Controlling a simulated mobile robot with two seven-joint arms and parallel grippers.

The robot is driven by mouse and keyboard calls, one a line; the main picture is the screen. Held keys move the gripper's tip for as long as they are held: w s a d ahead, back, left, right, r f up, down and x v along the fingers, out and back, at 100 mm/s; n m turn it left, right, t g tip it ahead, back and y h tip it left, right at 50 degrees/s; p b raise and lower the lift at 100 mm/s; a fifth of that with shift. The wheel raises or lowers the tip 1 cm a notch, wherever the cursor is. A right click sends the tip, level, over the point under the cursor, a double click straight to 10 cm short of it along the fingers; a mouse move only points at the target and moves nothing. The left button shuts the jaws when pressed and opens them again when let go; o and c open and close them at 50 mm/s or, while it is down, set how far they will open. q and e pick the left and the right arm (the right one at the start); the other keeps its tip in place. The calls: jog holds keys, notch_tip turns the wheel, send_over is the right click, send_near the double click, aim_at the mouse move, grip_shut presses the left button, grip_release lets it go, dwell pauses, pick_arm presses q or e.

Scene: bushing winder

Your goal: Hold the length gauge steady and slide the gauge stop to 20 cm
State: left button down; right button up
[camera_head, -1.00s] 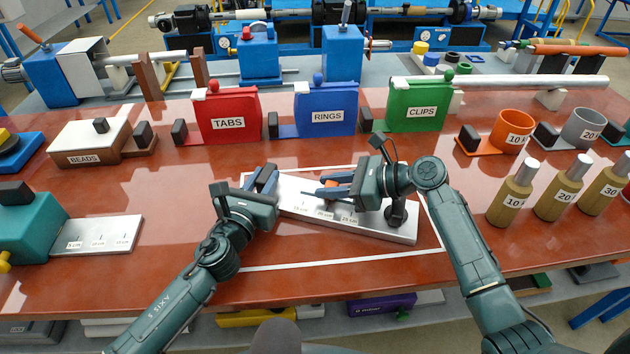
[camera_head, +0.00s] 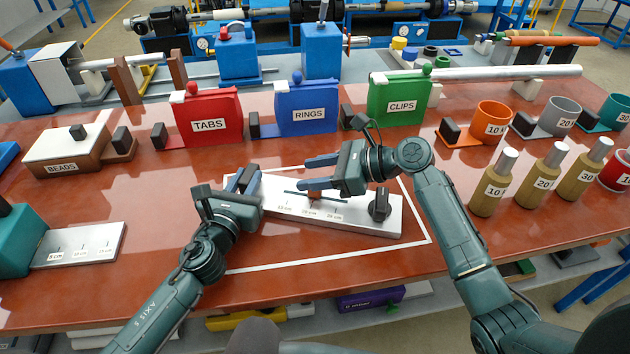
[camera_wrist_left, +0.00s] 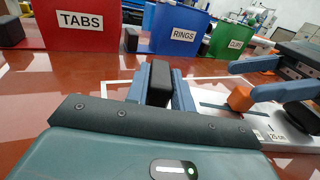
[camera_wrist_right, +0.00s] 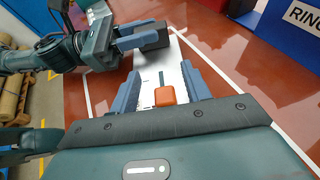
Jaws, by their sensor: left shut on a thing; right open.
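The length gauge (camera_head: 350,222) is a pale plate with a dark slot and centimetre marks, lying inside a white outline on the table. My left gripper (camera_head: 243,180) is shut on the black handle (camera_wrist_left: 158,82) at its left end. The orange gauge stop (camera_head: 314,196) sits in the slot, about level with the 20 cm label; exact alignment is not clear. It also shows in the right wrist view (camera_wrist_right: 165,97). My right gripper (camera_head: 306,173) is open, its fingers apart on either side of the stop and a little clear of it. A black knob (camera_head: 379,205) stands at the gauge's right end.
Red TABS (camera_head: 209,116), blue RINGS (camera_head: 307,108) and green CLIPS (camera_head: 399,98) bins stand behind the gauge. Numbered brass cylinders (camera_head: 541,182) and cups are at right. A teal block with a scale plate (camera_head: 78,245) is at left. The table in front is clear.

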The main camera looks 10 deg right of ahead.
notch_tip(320, 180, up, 7)
jog(key=shift+r, duration=0.1)
dwell(0.4)
pick_arm(q)
jog(key=c, duration=1.1)
grip_release()
